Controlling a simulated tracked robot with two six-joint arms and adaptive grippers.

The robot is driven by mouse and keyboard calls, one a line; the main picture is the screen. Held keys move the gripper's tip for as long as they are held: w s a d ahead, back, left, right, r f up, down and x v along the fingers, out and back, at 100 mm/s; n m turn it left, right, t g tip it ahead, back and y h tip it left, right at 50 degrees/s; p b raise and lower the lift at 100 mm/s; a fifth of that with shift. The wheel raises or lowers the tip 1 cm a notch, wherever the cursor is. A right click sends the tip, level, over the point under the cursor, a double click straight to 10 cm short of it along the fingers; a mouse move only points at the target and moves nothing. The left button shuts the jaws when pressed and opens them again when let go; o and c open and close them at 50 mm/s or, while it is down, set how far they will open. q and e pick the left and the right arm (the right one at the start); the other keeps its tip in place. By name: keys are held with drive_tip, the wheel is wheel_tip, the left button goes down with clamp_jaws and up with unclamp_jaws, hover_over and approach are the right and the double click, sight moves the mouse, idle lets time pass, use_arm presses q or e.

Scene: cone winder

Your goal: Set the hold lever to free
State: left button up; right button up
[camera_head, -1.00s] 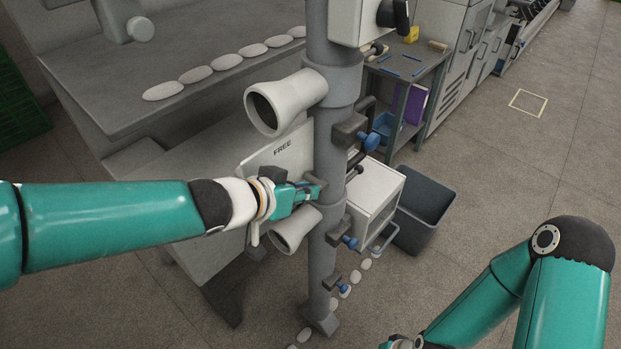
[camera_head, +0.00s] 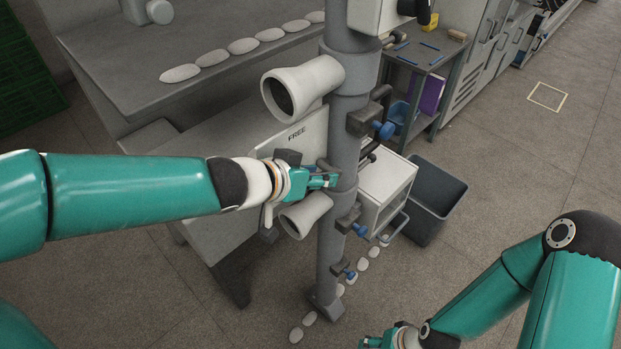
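A light plate marked FREE (camera_head: 297,134) is fixed beside the grey upright post (camera_head: 345,150), between two pale funnel-shaped parts. My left gripper (camera_head: 330,180) is at the post, in front of the plate's lower part and below the word FREE. A dark grey bar, perhaps the hold lever, shows only in part at the fingers. I cannot tell whether the fingers are closed on it. My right gripper (camera_head: 372,342) is low at the bottom edge, away from the post, and its fingers are too small to read.
The upper funnel (camera_head: 300,85) is just above my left gripper, the lower funnel (camera_head: 305,214) just below. Blue-knobbed brackets (camera_head: 365,120) stick out from the post. A grey bin (camera_head: 436,195) and white drawer box (camera_head: 385,188) stand behind it. The right floor is open.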

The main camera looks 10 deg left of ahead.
use_arm(q)
drive_tip(key=shift+s+a+r, duration=0.1)
drive_tip(key=shift+s, duration=0.05)
drive_tip(key=shift+s+a+r, duration=0.2)
drive_tip(key=shift+s, duration=0.05)
drive_tip(key=s+a, duration=0.7)
drive_tip(key=s, duration=0.2)
drive_tip(key=shift+s, duration=0.35)
